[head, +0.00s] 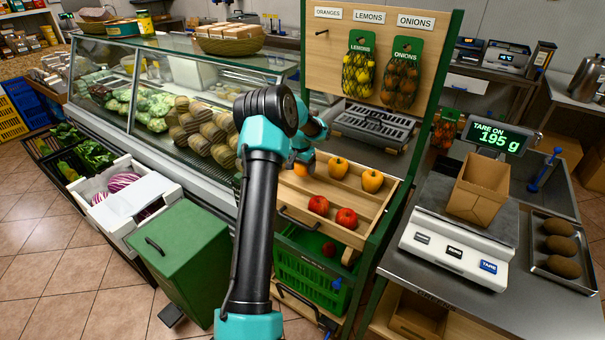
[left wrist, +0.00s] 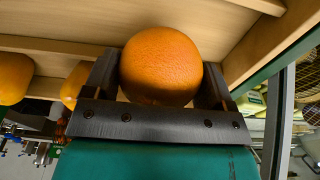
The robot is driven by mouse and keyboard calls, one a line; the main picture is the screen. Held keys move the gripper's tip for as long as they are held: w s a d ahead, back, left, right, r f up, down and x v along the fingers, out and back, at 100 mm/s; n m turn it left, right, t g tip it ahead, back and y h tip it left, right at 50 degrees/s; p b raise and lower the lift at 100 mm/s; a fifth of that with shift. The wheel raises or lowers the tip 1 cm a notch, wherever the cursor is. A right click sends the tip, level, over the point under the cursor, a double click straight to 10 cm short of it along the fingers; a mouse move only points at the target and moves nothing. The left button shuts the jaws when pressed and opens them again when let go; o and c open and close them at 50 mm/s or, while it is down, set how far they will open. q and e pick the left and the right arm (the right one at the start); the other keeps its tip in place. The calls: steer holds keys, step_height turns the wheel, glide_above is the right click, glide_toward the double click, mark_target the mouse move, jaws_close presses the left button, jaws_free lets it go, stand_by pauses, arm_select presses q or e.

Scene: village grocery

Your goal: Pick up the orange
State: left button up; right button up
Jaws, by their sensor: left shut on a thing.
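The orange (left wrist: 160,65) sits between the two dark fingers of my left gripper (left wrist: 160,85) in the left wrist view, and the fingers are shut on it from both sides. In the head view my left arm reaches over the wooden display tray (head: 355,238), and its wrist hides most of the gripper and the orange. I cannot tell whether the orange still touches the tray. My right gripper is not in view.
Two yellow-orange fruits (head: 338,167) (head: 372,180) and two red fruits (head: 318,205) (head: 346,218) lie in the tray. A backboard (head: 330,55) with hanging net bags stands behind. A scale (head: 455,250) with a paper bag (head: 480,188) is right; a glass counter (head: 150,60) is left.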

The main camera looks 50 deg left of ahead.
arm_select(q)
step_height(320, 180, up, 6)
steer(key=shift+f, duration=0.25)
stand_by(0.4)
steer(key=w+d+r+m, duration=0.1)
steer(key=w+d+r, duration=0.2)
steer(key=d, duration=0.6)
steer(key=w+d+r, duration=0.3)
steer(key=d, duration=0.6)
steer(key=w+d+r+m, duration=0.1)
steer(key=w+d+r, duration=0.2)
steer(key=d, duration=0.6)
steer(key=s+d+r, duration=0.1)
steer(key=d+r, duration=0.1)
steer(key=d, duration=0.6)
steer(key=s+d+r+m, duration=0.1)
steer(key=s+d+r, duration=0.1)
steer(key=d, duration=0.7)
steer(key=s+d+r, duration=0.2)
steer(key=d+r, duration=0.2)
steer(key=d, duration=0.4)
steer(key=shift+d+r+m, duration=0.15)
steer(key=shift+d+m, duration=0.05)
steer(key=shift+m, duration=0.2)
steer(key=shift+d, duration=0.1)
